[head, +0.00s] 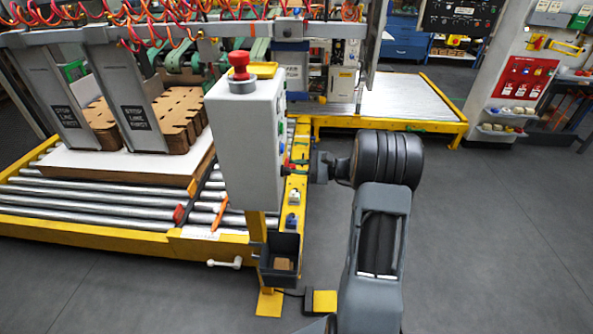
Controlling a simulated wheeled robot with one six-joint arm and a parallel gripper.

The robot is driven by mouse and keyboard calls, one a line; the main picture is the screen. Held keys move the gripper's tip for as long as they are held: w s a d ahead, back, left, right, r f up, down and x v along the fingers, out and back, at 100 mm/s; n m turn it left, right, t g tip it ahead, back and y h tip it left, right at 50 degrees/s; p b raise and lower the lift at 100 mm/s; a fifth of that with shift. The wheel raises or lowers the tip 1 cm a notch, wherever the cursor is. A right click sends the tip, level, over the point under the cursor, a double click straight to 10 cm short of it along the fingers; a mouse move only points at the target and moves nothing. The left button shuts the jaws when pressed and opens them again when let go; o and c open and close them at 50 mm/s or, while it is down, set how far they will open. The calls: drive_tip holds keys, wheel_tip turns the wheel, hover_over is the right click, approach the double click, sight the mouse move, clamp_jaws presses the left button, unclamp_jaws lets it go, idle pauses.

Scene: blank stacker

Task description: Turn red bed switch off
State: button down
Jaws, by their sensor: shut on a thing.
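A grey control box (245,150) stands on a yellow post beside the roller bed. Its right side face carries a column of small coloured controls, among them a green one (281,130) and a blue one (282,148). My gripper (294,166) is at the lower part of this face, shut on a small red switch (286,160). The fingers hide most of the switch, and its position cannot be read. A large red mushroom button (239,66) sits on top of the box, apart from my gripper.
The roller bed (100,215) with its yellow frame carries stacked brown blanks (170,118) on a white board. A small dark bin (279,258) hangs on the post below the box. The grey floor (490,240) on the right is clear.

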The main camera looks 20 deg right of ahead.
idle(0.4)
drive_tip(key=c, duration=1.1)
unclamp_jaws()
drive_tip(key=v, duration=1.4)
drive_tip(key=shift+b, duration=0.3)
drive_tip(key=shift+a, duration=0.1)
